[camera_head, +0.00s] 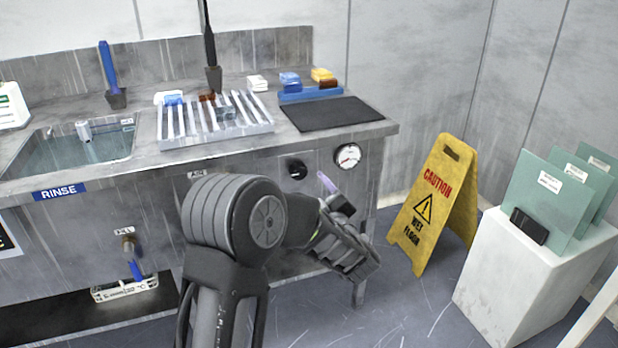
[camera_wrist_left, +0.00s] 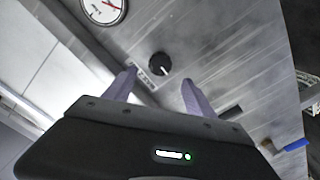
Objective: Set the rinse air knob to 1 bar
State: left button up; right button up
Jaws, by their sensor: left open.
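The black rinse air knob (camera_head: 297,169) sits on the front panel of the steel sink bench, left of a round pressure gauge (camera_head: 348,156). In the left wrist view the knob (camera_wrist_left: 159,64) shows a light pointer mark, with a small label beside it. My left gripper (camera_head: 328,183) is in front of the panel, to the right of the knob. In the wrist view its fingers (camera_wrist_left: 155,85) are apart and empty, with the knob beyond their tips. My right gripper is not in view.
A slotted rack (camera_head: 213,118) and black mat (camera_head: 331,113) lie on the bench. A yellow caution sign (camera_head: 436,203) and a white block with glass plates (camera_head: 533,270) stand right.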

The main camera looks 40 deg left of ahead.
aim_at(300, 173)
pick_arm(q)
jog(key=b+x, duration=0.1)
jog(key=x, duration=0.6)
jog(key=shift+w+a, duration=0.3)
jog(key=c, duration=1.4)
